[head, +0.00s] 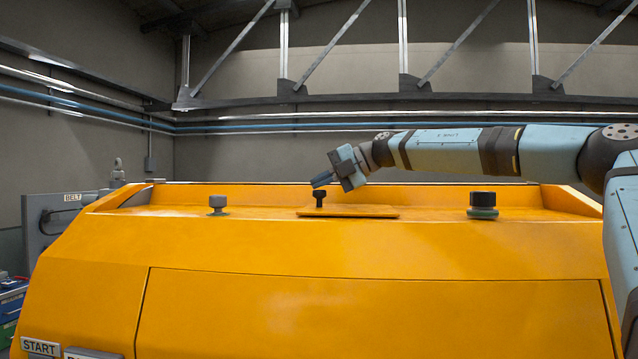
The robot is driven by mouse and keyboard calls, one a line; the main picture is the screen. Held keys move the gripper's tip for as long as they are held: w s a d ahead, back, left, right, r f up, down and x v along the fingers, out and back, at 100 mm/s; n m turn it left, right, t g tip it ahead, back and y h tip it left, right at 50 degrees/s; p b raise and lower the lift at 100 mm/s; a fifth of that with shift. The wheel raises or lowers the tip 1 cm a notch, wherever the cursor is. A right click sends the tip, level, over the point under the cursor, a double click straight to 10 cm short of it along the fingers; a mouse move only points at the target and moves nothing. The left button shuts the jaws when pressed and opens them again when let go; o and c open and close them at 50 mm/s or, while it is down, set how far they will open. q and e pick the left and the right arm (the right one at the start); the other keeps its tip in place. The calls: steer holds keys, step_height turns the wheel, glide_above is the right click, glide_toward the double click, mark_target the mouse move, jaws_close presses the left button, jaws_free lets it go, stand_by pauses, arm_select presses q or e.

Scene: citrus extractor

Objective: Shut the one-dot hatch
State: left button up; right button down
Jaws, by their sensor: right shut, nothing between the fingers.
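An orange hatch panel (365,211) lies low on the top of the orange machine (480,237). I cannot see any dots on it, and I cannot tell whether it sits fully flush. A black knob (320,198) stands at the left part of the panel. My right gripper (320,180) reaches in from the right and is shut and empty. Its fingertips are just above the black knob in the picture; I cannot tell whether they touch it. My left gripper is not in view.
A grey knob (218,204) stands left on the machine top, and a black knob with a green base (482,204) stands right. A raised orange rim runs along the back. A grey BELT box (60,215) and a START label (40,346) show at left.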

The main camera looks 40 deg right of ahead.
steer(key=b+v, duration=0.2)
steer(key=v, duration=1.1)
steer(key=shift+s+b, duration=0.2)
steer(key=shift+b, duration=0.15)
